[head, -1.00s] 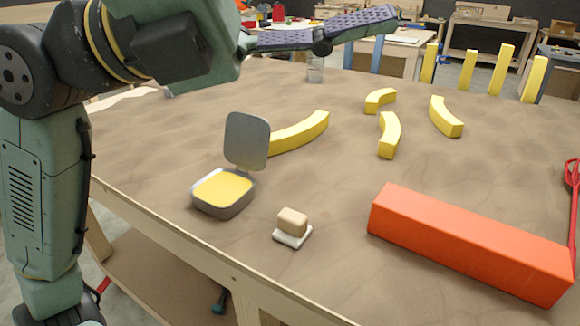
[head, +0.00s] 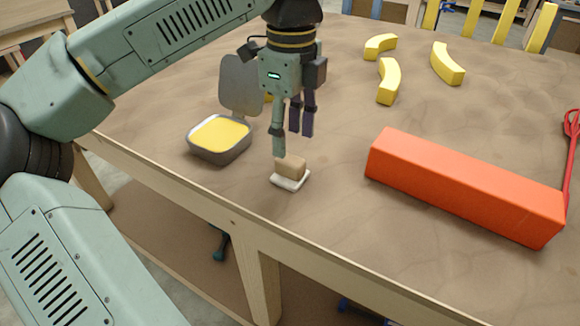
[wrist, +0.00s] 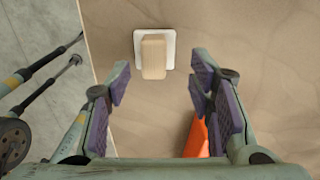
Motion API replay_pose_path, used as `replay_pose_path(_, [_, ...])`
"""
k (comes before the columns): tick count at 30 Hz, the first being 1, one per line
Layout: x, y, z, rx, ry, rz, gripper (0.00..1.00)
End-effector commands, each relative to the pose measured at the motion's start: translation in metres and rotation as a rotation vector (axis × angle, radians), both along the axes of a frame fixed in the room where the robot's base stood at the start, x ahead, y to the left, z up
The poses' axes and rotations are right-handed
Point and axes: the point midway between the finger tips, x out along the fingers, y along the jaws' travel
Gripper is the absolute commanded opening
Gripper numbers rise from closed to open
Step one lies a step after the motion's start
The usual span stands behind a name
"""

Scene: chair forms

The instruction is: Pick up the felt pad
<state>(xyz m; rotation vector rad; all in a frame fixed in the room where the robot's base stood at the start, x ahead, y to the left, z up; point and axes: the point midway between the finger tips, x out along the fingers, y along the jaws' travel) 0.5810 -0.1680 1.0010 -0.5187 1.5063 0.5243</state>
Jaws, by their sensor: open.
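Which of the two is the felt pad, I cannot tell for sure. In the wrist view the beige block (wrist: 154,57) covers most of the white pad (wrist: 139,38), whose rim shows at the top and sides. My gripper (head: 291,146) points down, open and empty, just above and behind the block in the head view. In the wrist view the block lies ahead of the gap between my fingers (wrist: 161,78), roughly centred.
A grey tin with yellow content (head: 220,135) and a raised lid (head: 240,86) stands close to the left. A long orange-red block (head: 465,188) lies to the right. Curved yellow pieces (head: 388,82) lie further back. The table's front edge (head: 200,205) is near.

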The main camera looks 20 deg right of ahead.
Motion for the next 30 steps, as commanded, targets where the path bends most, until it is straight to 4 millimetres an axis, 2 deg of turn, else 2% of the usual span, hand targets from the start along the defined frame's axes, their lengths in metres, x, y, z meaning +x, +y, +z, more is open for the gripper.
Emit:
replay_pose_path(5, [-0.002, 0.001, -0.011, -0.003, 0.002, -0.004, 0.48])
replay_pose_path(15, [-0.007, 0.004, -0.054, -0.004, 0.002, -0.005, 0.48])
replay_pose_path(23, [-0.007, 0.004, -0.058, -0.004, 0.000, -0.004, 0.48])
replay_pose_path(30, [-0.007, 0.004, -0.058, -0.004, 0.000, -0.004, 0.32])
